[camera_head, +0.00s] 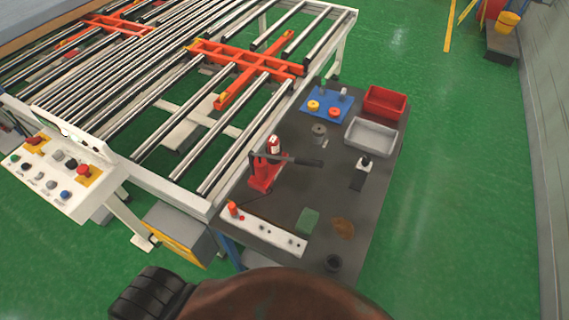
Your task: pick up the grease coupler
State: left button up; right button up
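No part on the dark grey workbench (385,190) can be told for certain as the grease coupler. Small candidates are a grey metal cylinder (320,131) near the bench's middle, a small black-topped part with a white block (364,164) at its right, and a dark round part (333,262) at the near edge. A red tool with a black handle (266,172) stands left of the middle, with a red-and-white can (273,145) beside it. Neither of my grippers shows in the head view.
A red bin (384,102) and a grey tray (371,136) stand at the bench's far right. A blue board (327,103) holds small parts. A white panel (264,231), green pad (307,221) and brown patch (343,228) lie nearer. A roller conveyor (190,95) adjoins on the left; green floor lies right.

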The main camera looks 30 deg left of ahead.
aim_at(232, 207)
jog(key=u, duration=1.1)
jog(key=k, duration=0.3)
jog(key=u, duration=0.35)
jog(key=i, duration=0.5)
jog(key=u, duration=0.05)
